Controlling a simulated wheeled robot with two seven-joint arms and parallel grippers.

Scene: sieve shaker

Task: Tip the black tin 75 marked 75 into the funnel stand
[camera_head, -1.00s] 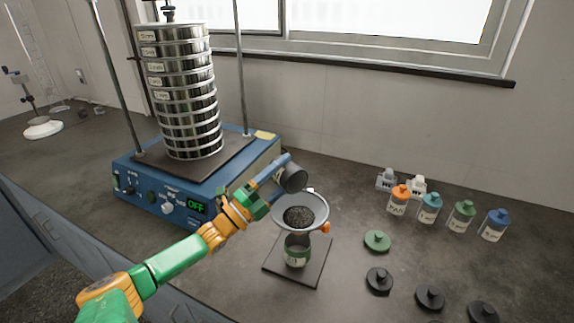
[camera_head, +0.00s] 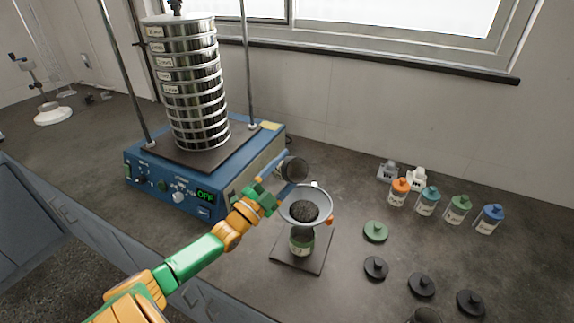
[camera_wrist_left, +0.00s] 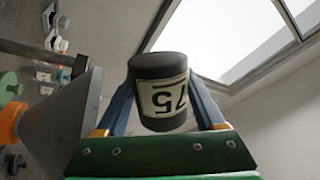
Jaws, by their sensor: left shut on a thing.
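My left gripper (camera_head: 281,178) is shut on the black tin (camera_head: 294,170), holding it in the air just behind and above the funnel's far left rim. In the left wrist view the tin (camera_wrist_left: 158,68) sits between both fingers, and its pale label shows 75 upside down. In the head view the tin is tilted, its open end turned toward the right. The grey funnel (camera_head: 323,203) holds dark grains (camera_head: 305,211). It stands over a green-banded jar (camera_head: 301,243) on a dark base plate (camera_head: 289,259). My right gripper is not in view.
The blue sieve shaker (camera_head: 150,176) with its tall sieve stack (camera_head: 196,90) stands behind left, its display reading OFF. Several jars with coloured lids (camera_head: 427,203) stand at the right. A green lid (camera_head: 375,232) and black lids (camera_head: 421,284) lie right of the funnel.

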